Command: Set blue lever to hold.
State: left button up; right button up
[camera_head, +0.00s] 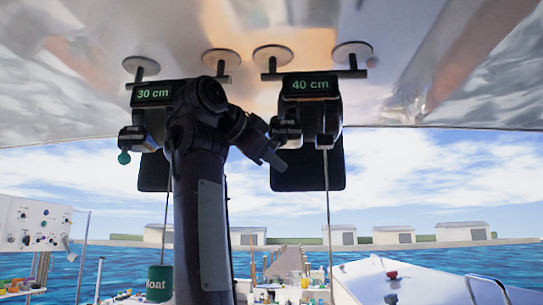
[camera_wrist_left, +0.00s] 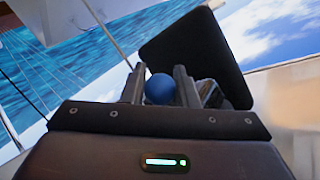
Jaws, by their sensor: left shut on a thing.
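The blue lever shows only as its round blue knob (camera_wrist_left: 160,89) in the wrist view, between the two fingers of my left gripper (camera_wrist_left: 159,77). The gripper is shut on the knob. In the head view my left gripper (camera_head: 268,148) is beside the hanging unit with the "40 cm" display (camera_head: 309,85), at its lower left. The blue knob is hidden in the head view. The lever's hold mark cannot be read. My right gripper is in neither view.
A second hanging unit with a "30 cm" display (camera_head: 153,94) and a green knob (camera_head: 124,157) is at left, partly behind my left arm. Lines hang from both units; a green float (camera_head: 160,282) hangs low left. A control panel (camera_head: 35,225) stands far left.

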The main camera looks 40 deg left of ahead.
pick_arm(q)
jog(key=shift+w+f+m, duration=0.15)
jog(key=shift+m, duration=0.35)
jog(key=o, duration=0.6)
jog(key=shift+o, duration=1.4)
jog(key=shift+w, duration=0.2)
jog(key=shift+o, duration=0.5)
jog(key=shift+w+f, duration=0.1)
jog(key=shift+w, duration=0.3)
jog(key=b+v, duration=0.2)
jog(key=v, duration=0.6)
jog(key=shift+w+a, duration=0.1)
jog(key=shift+w, duration=0.1)
